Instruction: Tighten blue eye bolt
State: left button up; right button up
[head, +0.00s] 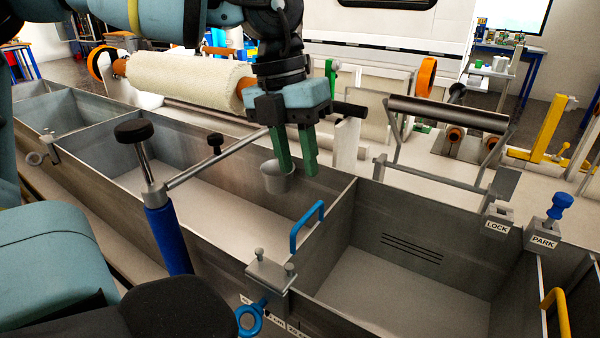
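The blue eye bolt (250,320) is at the bottom edge of the head view, on the near side of the metal clamp block (270,276) on the bath's front wall. My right gripper does not show.
A blue handle (307,228) rises from the divider beside the block. A grey cup (277,178) is behind the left fingers. A black-knobbed post with a blue sleeve (168,238) stands left. A blue-knobbed pin (558,207) stands at the PARK label, right.

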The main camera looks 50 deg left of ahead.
aim_at(256, 309)
jog(key=k, duration=1)
